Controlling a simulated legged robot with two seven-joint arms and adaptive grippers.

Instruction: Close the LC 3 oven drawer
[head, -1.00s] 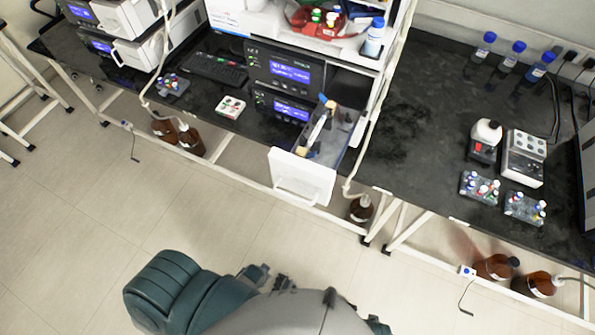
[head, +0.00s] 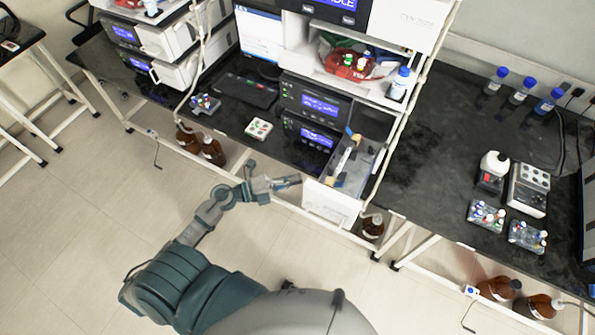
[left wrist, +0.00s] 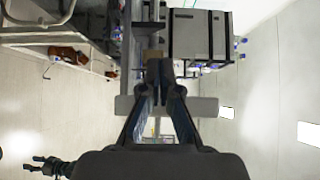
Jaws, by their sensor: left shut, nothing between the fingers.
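The oven drawer, with a white front panel (head: 331,203), stands pulled out below the bench's instrument stack in the head view. Small items lie inside it, one of them long and pale. My left gripper (head: 290,182) is shut and empty, just left of the front panel; whether it touches the panel cannot be told. In the left wrist view its fingertips (left wrist: 162,72) meet in front of a pale bar, which may be part of the drawer. A small dark gripper, probably my right one (left wrist: 42,163), shows at the lower left there, too small to read.
Black instruments with blue displays (head: 320,105) stand left of the drawer. A red basket (head: 345,65) and a blue-capped bottle (head: 400,84) sit on the shelf above. A brown bottle (head: 373,227) stands below the bench. The floor in front is clear.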

